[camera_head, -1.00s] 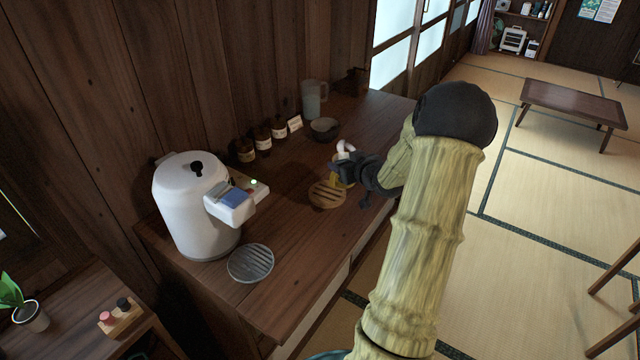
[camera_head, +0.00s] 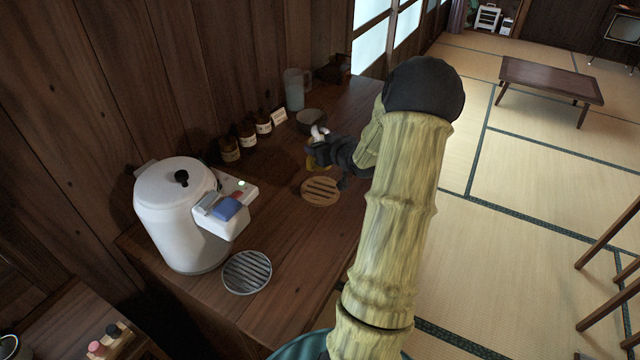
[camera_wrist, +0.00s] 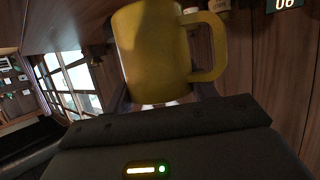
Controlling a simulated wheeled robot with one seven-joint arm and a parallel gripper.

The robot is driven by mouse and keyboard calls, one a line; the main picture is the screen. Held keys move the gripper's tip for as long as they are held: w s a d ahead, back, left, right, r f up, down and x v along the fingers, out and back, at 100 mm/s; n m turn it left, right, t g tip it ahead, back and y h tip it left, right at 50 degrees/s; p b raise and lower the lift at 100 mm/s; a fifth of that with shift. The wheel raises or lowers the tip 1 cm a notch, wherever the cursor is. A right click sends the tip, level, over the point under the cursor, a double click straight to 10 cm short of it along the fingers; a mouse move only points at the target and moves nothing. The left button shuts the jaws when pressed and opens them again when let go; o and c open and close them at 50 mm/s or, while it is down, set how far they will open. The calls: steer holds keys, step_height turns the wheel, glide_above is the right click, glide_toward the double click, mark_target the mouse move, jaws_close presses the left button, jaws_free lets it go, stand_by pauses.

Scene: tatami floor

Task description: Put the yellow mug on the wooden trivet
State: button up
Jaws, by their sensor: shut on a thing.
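The yellow mug (camera_wrist: 155,50) fills the upper middle of the wrist view, its handle to the right. My gripper (camera_wrist: 160,100) is shut on it, with a finger on either side. In the head view only a small yellow part of the mug (camera_head: 311,163) shows beside my dark gripper (camera_head: 320,150); the rest is hidden. The wooden trivet (camera_head: 320,191), round and slatted, lies on the counter just below the mug in the picture. The mug appears beyond or above the trivet; its exact height cannot be told.
A white water boiler (camera_head: 180,220) and a round metal grate (camera_head: 246,272) stand on the left of the dark wooden counter (camera_head: 285,245). Several brown jars (camera_head: 247,136), a grey bowl (camera_head: 311,121) and a pitcher (camera_head: 296,90) line the wall behind. Bare counter lies between grate and trivet.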

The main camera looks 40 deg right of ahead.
step_height(320, 180, down, 6)
steer(key=shift+r, duration=0.1)
stand_by(0.4)
step_height(320, 180, down, 3)
steer(key=shift+w+r, duration=0.1)
steer(key=shift+w+f, duration=0.15)
steer(key=shift+f, duration=0.35)
steer(key=shift+s+d, duration=0.15)
steer(key=shift+s, duration=0.15)
steer(key=shift+w+f, duration=0.1)
steer(key=shift+f, duration=0.05)
steer(key=o, duration=1.3)
steer(key=shift+a, duration=0.35)
steer(key=shift+o, duration=0.2)
steer(key=shift+d, duration=0.1)
